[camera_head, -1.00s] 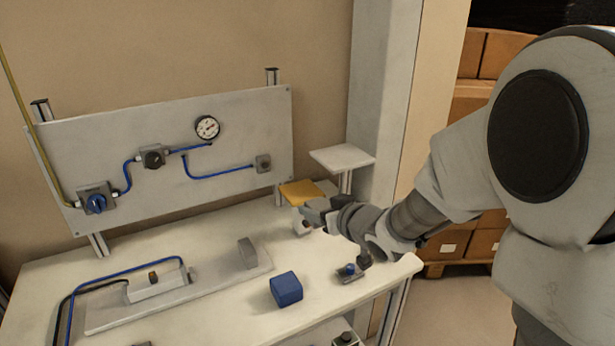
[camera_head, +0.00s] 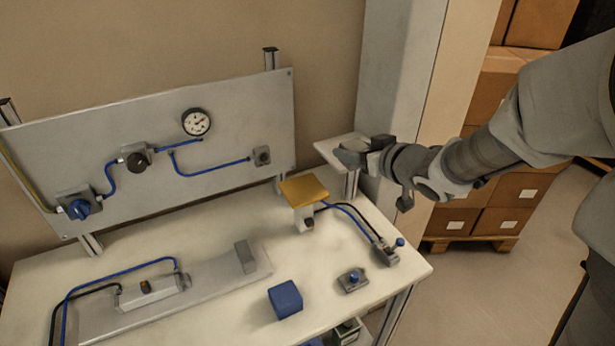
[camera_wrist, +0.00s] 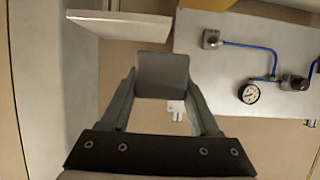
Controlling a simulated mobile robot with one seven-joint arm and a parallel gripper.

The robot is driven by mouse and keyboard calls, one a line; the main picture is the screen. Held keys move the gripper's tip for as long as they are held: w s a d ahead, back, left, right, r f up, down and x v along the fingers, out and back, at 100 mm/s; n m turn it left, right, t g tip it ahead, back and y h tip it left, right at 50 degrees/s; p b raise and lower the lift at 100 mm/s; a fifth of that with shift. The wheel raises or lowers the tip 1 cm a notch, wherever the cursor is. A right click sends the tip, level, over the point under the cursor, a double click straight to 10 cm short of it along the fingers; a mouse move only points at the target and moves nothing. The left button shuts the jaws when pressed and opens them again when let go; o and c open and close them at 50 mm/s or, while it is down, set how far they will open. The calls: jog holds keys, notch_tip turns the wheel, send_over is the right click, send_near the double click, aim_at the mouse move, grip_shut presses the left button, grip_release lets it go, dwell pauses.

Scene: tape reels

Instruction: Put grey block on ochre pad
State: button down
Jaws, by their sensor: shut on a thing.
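The ochre pad (camera_head: 304,190) is a flat square on top of a small white stand on the table, with nothing on it. My gripper (camera_head: 358,152) is up and right of the pad in the head view, in front of a pale raised plate. In the wrist view, my gripper (camera_wrist: 162,92) is shut on a grey block (camera_wrist: 162,72), which sits between the two fingertips. In the head view the block is hard to tell apart from the grey fingers.
The pale raised plate (camera_head: 326,146) is by the column (camera_head: 395,90). A panel (camera_head: 225,110) with a gauge and blue tubes stands behind the table. A blue cube (camera_head: 285,299), a small knobbed valve (camera_head: 352,280) and a long grey fixture (camera_head: 215,290) occupy the table.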

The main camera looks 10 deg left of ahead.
jog(key=b, duration=0.2)
send_over(303, 188)
notch_tip(303, 188, down, 7)
jog(key=shift+s+d+r, duration=0.1)
jog(key=shift+r, duration=0.05)
jog(key=shift+f, duration=2)
jog(key=shift+f+b, duration=0.2)
jog(key=shift+b, duration=0.15)
jog(key=shift+c, duration=0.6)
grip_release()
jog(key=shift+r, duration=0.1)
